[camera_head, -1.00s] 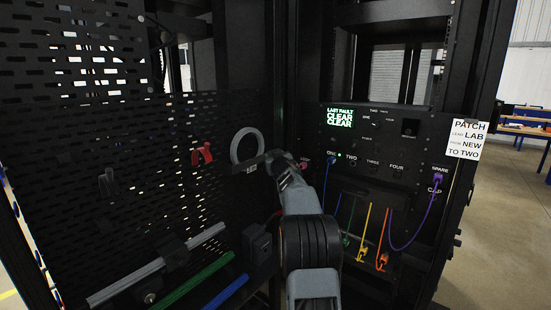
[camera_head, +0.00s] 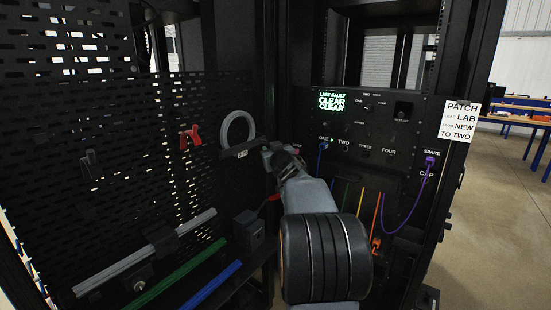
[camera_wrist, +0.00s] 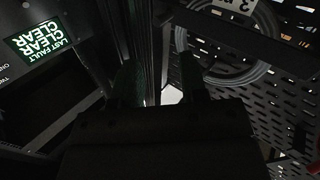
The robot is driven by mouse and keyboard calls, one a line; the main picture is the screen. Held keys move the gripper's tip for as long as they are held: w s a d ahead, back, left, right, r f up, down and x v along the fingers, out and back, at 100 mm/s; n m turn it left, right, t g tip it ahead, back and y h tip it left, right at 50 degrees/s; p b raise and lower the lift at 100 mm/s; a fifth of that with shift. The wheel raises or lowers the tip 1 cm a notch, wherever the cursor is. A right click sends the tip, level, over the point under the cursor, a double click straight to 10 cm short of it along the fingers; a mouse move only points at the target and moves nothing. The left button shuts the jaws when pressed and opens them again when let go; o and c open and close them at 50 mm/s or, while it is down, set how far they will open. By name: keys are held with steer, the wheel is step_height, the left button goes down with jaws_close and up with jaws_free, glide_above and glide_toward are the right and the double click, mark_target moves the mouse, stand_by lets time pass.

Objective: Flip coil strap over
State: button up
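A light grey cable coil (camera_head: 226,133) hangs on the black perforated panel, left of the arm. A dark strap or bar with a small white label (camera_head: 242,154) crosses the coil's lower part. In the wrist view the coil (camera_wrist: 266,72) is at upper right, with a dark bar (camera_wrist: 235,35) in front of it. My gripper (camera_head: 268,155) is just right of the strap's right end in the head view. In the wrist view its two dark fingers (camera_wrist: 160,78) stand apart with nothing seen between them. Whether they touch the strap cannot be told.
A red clip (camera_head: 190,137) is on the panel left of the coil. The patch panel (camera_head: 375,130) with blue, orange and purple cables is to the right. Grey, green and blue bars (camera_head: 205,285) lie below. A black rack post stands close behind my gripper.

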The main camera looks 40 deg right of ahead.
steer(key=shift+v, duration=1.95)
step_height(320, 180, down, 7)
steer(key=s+d+m+g+h, duration=0.1)
steer(key=s+d+m+g, duration=0.1)
steer(key=s+g, duration=0.15)
steer(key=s+a+f+g+y+p, duration=0.1)
steer(key=s+a+f+g+p, duration=0.1)
steer(key=s+a+f+g, duration=0.35)
steer(key=s+a+n+g+y+p, duration=0.1)
steer(key=s+a, duration=0.3)
steer(key=a, duration=0.5)
steer(key=s+a+n+g+y+p, duration=0.1)
steer(key=s+a+n+y+p, duration=0.1)
steer(key=a, duration=0.7)
steer(key=s+a+n+g+y+p, duration=0.1)
steer(key=s+a+y+p, duration=0.3)
steer(key=s+a, duration=0.4)
steer(key=shift+a+n+g+p, duration=0.3)
steer(key=shift+a+g, duration=0.2)
steer(key=shift+a, duration=0.4)
